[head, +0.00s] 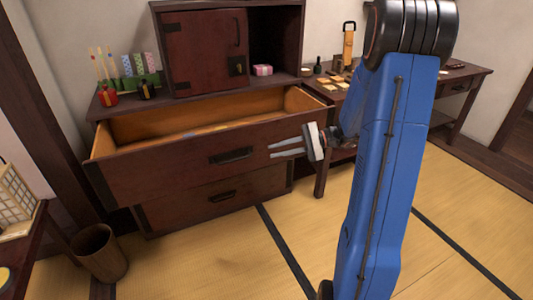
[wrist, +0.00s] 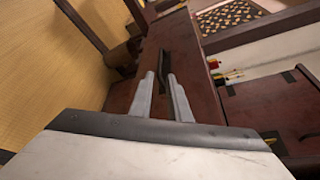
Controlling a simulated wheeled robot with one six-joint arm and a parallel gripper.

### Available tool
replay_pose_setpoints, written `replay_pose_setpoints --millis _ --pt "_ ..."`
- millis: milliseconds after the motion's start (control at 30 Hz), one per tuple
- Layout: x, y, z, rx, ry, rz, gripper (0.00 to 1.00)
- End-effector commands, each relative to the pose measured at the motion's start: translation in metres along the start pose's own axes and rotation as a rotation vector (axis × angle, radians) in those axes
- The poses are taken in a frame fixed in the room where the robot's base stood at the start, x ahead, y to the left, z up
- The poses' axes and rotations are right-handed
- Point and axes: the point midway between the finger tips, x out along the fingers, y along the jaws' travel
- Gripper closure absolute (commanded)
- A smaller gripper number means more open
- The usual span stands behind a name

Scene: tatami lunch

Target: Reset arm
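My gripper (head: 270,151) is in front of the open upper drawer (head: 180,163) of the dark wooden chest, to the right of its handle (head: 231,155). Its two grey fingers point left and are apart with a narrow gap, holding nothing. In the wrist view the fingers (wrist: 161,78) point toward a dark handle (wrist: 165,65) on a reddish-brown drawer front. I cannot tell how far the tips are from it, but the head view shows them apart. My blue arm hides part of the room on the right.
The lower drawer (head: 217,198) is shut. A cabinet (head: 205,50) stands on the chest, with a pink box (head: 262,70) in its open right part. A side table (head: 462,75) is at the back right. A bin (head: 100,252) stands at left. The tatami floor (head: 235,260) in front is clear.

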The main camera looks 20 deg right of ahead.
Motion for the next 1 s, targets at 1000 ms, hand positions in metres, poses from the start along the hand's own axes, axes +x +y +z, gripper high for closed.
replay_pose_setpoints --millis 1000 --pt "0.013 0.008 0.045 -0.047 -0.015 0.159 0.84"
